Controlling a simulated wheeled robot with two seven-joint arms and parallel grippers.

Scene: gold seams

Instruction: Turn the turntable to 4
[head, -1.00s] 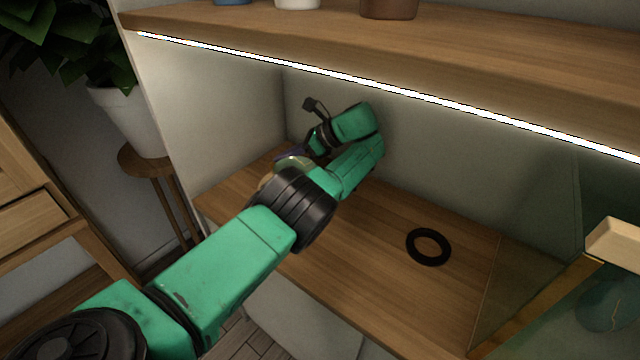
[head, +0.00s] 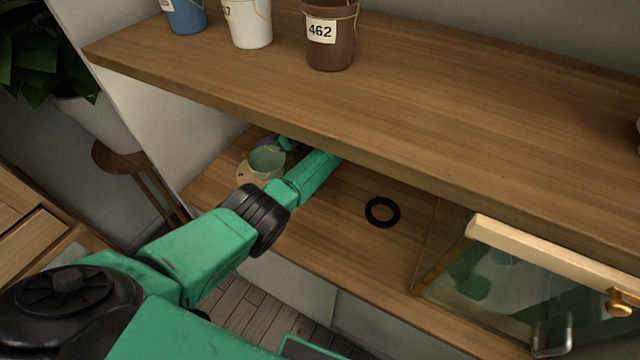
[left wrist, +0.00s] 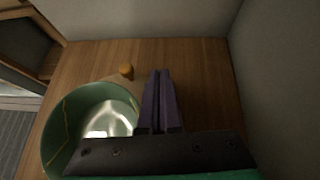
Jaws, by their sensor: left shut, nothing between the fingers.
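The turntable (head: 244,176) is a pale disc on the lower shelf board, mostly hidden under a green bowl (head: 267,163). No numbers on it can be read. In the left wrist view the green bowl (left wrist: 62,118) has gold seams, and a small orange-brown peg (left wrist: 126,71) stands at the rim of the turntable (left wrist: 125,84). My left gripper (left wrist: 160,74) is shut and empty, its purple fingers to the right of the bowl and peg, apart from the peg. In the head view the upper shelf hides part of my left wrist. My right gripper is not in view.
A black ring (head: 382,212) lies on the lower board. The upper shelf (head: 420,110) overhangs it and carries blue (head: 187,16), white (head: 248,25) and brown (head: 331,40) buckets. A glass-fronted cabinet (head: 540,290) closes off the right. A side wall stands at left.

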